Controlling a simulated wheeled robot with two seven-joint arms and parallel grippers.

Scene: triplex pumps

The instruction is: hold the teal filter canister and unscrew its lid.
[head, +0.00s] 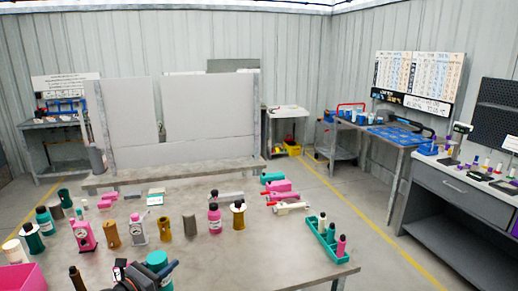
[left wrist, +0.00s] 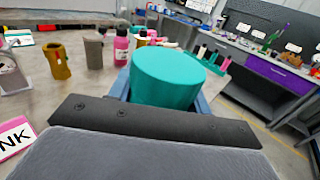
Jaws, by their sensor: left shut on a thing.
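The teal filter canister (head: 157,261) is near the front edge of the table in the head view, with its upper part showing. My left gripper (head: 150,277) is shut on it. In the left wrist view the canister (left wrist: 168,76) fills the middle, with a smooth round teal top and blue finger parts (left wrist: 203,103) on its sides. Its lower part is hidden behind my gripper. I cannot tell the lid's seam from the body. My right gripper is not in view.
The grey table (head: 270,262) carries several bottles, cylinders and pink gauges behind the canister. A pink bin (head: 22,278) is at the front left, and a teal rack (head: 327,240) with bottles is at the right. The tabletop between canister and rack is mostly clear.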

